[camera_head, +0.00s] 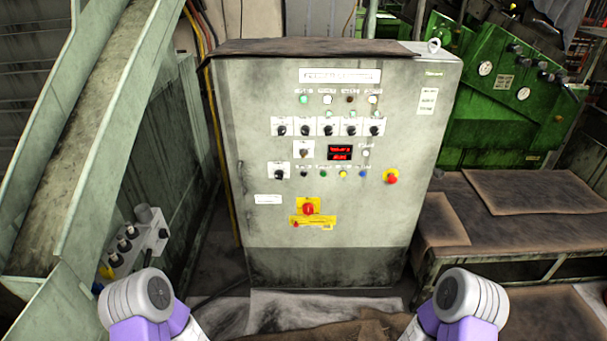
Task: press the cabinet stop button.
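The grey control cabinet (265,225) stands upright in the middle of the head view, facing me. Small labels are too blurred to read. Only rounded white and purple links of my two arms show at the lower left and lower right, apart from the cabinet. Neither gripper shows.
Several black switches (328,129), small lamps and a red display (340,152) share the panel. A green machine (470,120) and a brown-covered bench (490,235) stand at the right. A sloping metal chute (100,110) and a switch box (135,245) are at the left.

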